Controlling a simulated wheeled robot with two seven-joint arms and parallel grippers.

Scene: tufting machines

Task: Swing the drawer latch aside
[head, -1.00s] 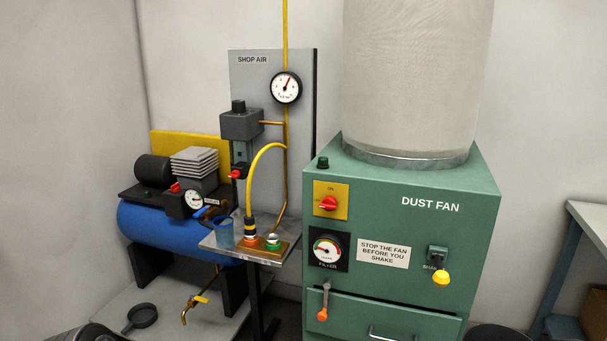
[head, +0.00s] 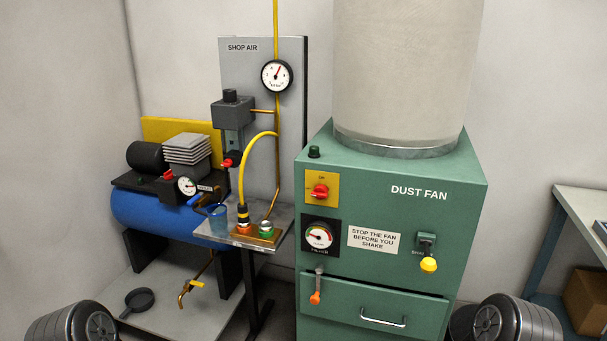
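The drawer latch (head: 318,284) is a small grey lever with an orange tip on the front of the green dust fan cabinet (head: 464,225). It hangs straight down near the left end of the drawer, and its tip overlaps the drawer's upper left corner. The drawer (head: 340,300) looks closed and has a silver bar handle (head: 383,322). Neither of my grippers is in view. Only rounded dark grey parts, which look like my arms, show at the lower left and lower right corners.
A red switch (head: 320,191), a filter gauge (head: 319,237) and a yellow shaker knob (head: 428,264) sit above the drawer. The shop air stand (head: 262,60) and blue compressor tank (head: 165,219) are at left. A bench (head: 585,205) is at right. Nothing blocks the latch's front.

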